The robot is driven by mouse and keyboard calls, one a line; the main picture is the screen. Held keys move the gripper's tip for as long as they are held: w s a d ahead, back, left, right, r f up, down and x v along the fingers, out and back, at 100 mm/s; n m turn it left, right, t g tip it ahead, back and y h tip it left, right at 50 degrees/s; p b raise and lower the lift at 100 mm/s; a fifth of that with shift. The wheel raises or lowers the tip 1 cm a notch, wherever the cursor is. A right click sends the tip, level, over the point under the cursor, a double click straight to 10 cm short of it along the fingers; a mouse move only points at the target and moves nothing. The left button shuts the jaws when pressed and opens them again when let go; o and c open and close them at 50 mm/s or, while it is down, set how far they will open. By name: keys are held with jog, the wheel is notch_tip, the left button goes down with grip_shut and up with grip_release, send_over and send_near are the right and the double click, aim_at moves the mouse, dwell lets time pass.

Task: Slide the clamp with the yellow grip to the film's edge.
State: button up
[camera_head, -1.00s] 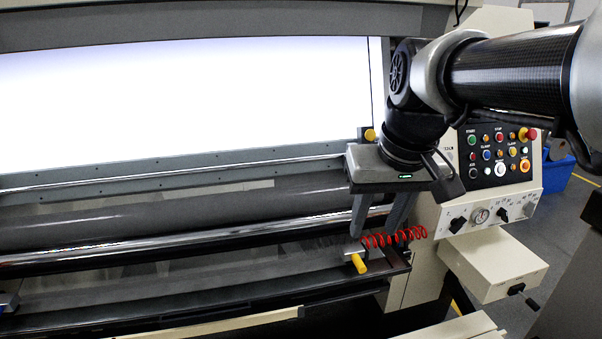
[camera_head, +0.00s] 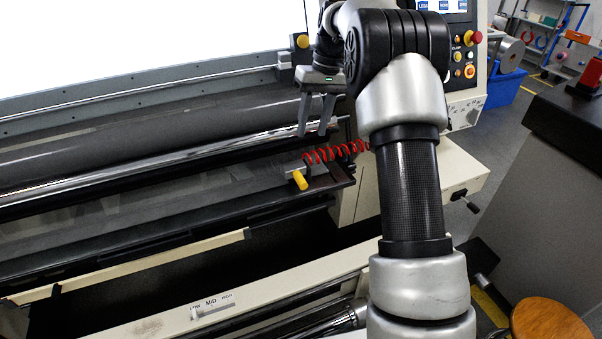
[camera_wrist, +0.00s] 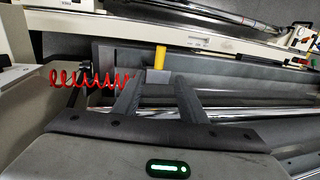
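The clamp (camera_head: 295,168) is a small pale block with a yellow grip (camera_head: 300,181) pointing down toward the front. It sits at the right end of the lower rail, beside a red coiled hose. In the wrist view the yellow grip (camera_wrist: 159,57) stands just beyond and between my fingertips. My gripper (camera_head: 313,134) is above and behind the clamp, fingers apart and empty; its open fingers also show in the wrist view (camera_wrist: 158,78). The greyish film (camera_head: 160,195) seems to lie along the lower rail, left of the clamp; its edge is hard to make out.
The red coiled hose (camera_head: 335,151) runs right from the clamp, close below my fingers. A dark roller (camera_head: 150,125) and a bright backlit panel (camera_head: 140,40) lie behind. A control panel (camera_head: 462,60) stands right, and a wooden stool (camera_head: 548,322) is at lower right.

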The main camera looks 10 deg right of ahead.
aim_at(301, 176)
jog(key=a+f, duration=0.1)
jog(key=f, duration=0.4)
jog(key=a+f, duration=0.1)
jog(key=f, duration=0.4)
jog(key=a+f, duration=0.1)
jog(key=f, duration=0.4)
jog(key=shift+s+f+b, duration=0.2)
jog(key=shift+s+b, duration=0.1)
jog(key=shift+b, duration=0.05)
grip_shut()
